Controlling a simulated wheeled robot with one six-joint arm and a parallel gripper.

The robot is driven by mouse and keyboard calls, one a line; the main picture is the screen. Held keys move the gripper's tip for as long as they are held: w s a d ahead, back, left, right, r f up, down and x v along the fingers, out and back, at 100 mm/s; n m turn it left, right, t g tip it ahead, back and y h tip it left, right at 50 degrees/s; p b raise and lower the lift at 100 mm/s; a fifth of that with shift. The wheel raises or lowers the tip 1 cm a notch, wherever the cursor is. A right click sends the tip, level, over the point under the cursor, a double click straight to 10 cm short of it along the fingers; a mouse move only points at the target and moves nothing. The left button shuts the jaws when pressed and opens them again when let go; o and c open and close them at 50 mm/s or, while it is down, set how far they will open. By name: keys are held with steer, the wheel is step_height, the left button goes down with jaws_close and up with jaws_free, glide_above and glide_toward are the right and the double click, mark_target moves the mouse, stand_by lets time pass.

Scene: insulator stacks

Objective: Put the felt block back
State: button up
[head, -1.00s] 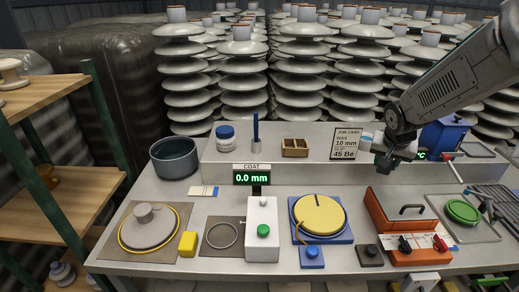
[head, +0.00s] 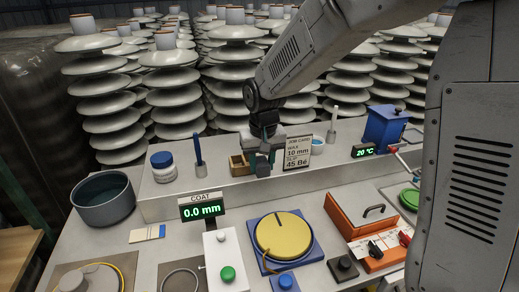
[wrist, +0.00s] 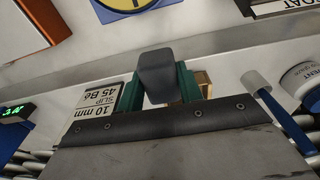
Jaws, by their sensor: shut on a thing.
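The felt block (wrist: 158,75) shows in the wrist view as a dark grey block between the green fingers of my gripper (wrist: 159,92). My gripper is shut on it. In the head view my gripper (head: 264,146) points down over the back ledge, just left of the job card. The block (head: 263,167) hangs at its tips, partly in front of a small wooden box (head: 237,166). Part of this box (wrist: 203,84) shows behind a finger in the wrist view. The inside of the box is mostly hidden.
The job card (head: 298,151) stands close to the right of my gripper. A blue-lidded jar (head: 163,168) and a blue brush (head: 198,150) stand to the left on the ledge (head: 225,187). The coat display (head: 201,210) and yellow disc (head: 283,234) are in front.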

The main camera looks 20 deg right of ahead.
steer(key=w+d, duration=0.2)
steer(key=w, duration=0.2)
steer(key=w+d+f, duration=0.1)
steer(key=w+d, duration=0.1)
steer(key=w, duration=0.3)
steer(key=w+d, duration=0.2)
steer(key=w, duration=0.3)
steer(key=shift+w+d+f, duration=0.2)
steer(key=shift+d+f, duration=0.05)
steer(key=shift+d, duration=0.05)
steer(key=shift+f, duration=1.7)
steer(key=o, duration=0.9)
steer(key=shift+f, duration=0.1)
